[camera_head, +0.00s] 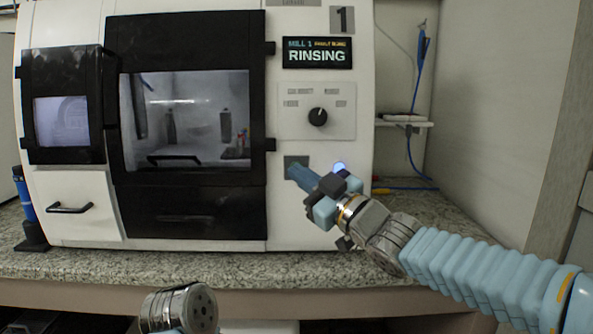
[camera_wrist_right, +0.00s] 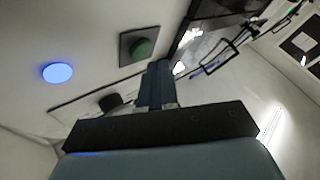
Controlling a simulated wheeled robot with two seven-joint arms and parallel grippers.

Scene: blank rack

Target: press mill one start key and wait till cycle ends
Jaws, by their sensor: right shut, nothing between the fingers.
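Mill 1 (camera_head: 190,215) is a white and black machine with a "1" label. Its display (camera_head: 317,53) reads "MILL 1" and "RINSING". The start key looks to be the green round button (camera_wrist_right: 142,48) on a dark square plate (camera_head: 295,160); in the head view my gripper hides the button. My right gripper (camera_head: 296,172) is shut and empty, its fingertips at the lower edge of that plate. In the wrist view the fingertips (camera_wrist_right: 157,66) lie beside the button; I cannot tell whether they touch it. My left gripper is out of view; only my left wrist shows at the bottom.
A blue lit round lamp (camera_head: 339,167) sits right of the key plate. A rotary knob (camera_head: 318,117) is above. The mill's windowed door (camera_head: 187,120) is closed. The granite counter (camera_head: 290,266) is clear in front; a small shelf (camera_head: 404,123) and blue cable are at right.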

